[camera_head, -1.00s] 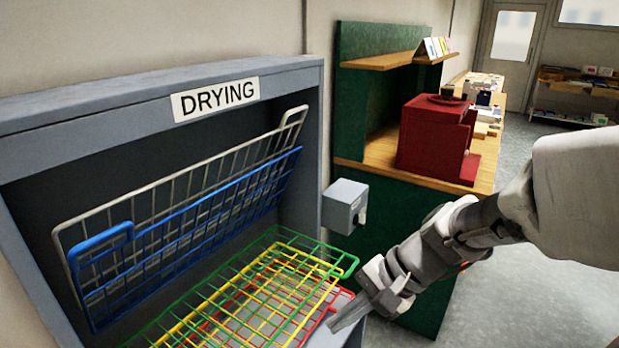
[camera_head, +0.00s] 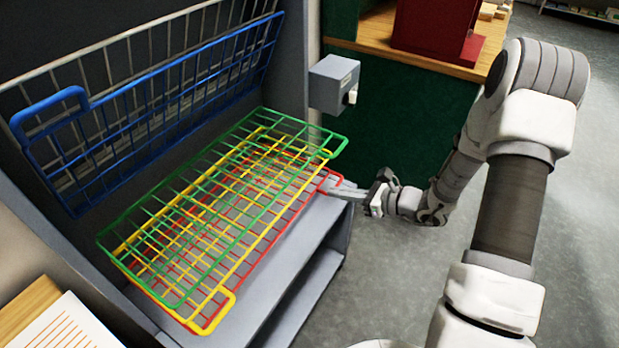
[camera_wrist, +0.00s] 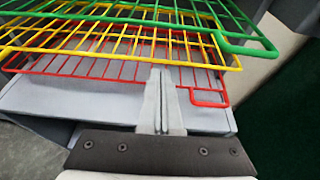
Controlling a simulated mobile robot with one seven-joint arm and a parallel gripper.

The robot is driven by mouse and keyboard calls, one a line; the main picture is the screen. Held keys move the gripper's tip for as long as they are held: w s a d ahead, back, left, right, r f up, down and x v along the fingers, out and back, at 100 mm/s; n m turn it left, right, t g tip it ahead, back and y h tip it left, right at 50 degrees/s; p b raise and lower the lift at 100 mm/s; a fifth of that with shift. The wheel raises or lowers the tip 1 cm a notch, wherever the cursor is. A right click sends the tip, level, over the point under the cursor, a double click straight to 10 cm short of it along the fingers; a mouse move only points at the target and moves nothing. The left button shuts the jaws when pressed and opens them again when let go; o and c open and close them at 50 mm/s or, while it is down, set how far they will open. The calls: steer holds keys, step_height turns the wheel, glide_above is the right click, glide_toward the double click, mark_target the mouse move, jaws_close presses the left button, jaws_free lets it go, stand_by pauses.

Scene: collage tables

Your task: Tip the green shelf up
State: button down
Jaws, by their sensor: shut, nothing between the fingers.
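The green shelf (camera_head: 215,196) is a wire rack lying roughly flat, the top one of a stack, with a raised tab at its right front corner. In the wrist view the green shelf (camera_wrist: 250,44) is the highest rack, crossing the top of the picture. Below it lie a yellow shelf (camera_head: 222,300) and a red shelf (camera_head: 331,181). My gripper (camera_head: 340,192) is shut and empty at the right front edge of the stack. In the wrist view my closed fingertips (camera_wrist: 160,85) are close to the red shelf (camera_wrist: 208,98), below the green one; contact cannot be told.
A blue shelf (camera_head: 65,113) and a grey shelf (camera_head: 128,45) stand tipped up at the back of the grey rack frame. A grey box (camera_head: 333,82) juts from the frame's right side. A red block (camera_head: 435,28) sits on a wooden counter. Open floor lies right.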

steer(key=w+a+b, duration=0.1)
steer(key=w+a, duration=0.4)
steer(key=a, duration=0.2)
steer(key=shift+w+a+r, duration=0.15)
steer(key=shift+w+a, duration=0.05)
steer(key=shift+a, duration=0.15)
steer(key=shift+r, duration=0.1)
stand_by(0.3)
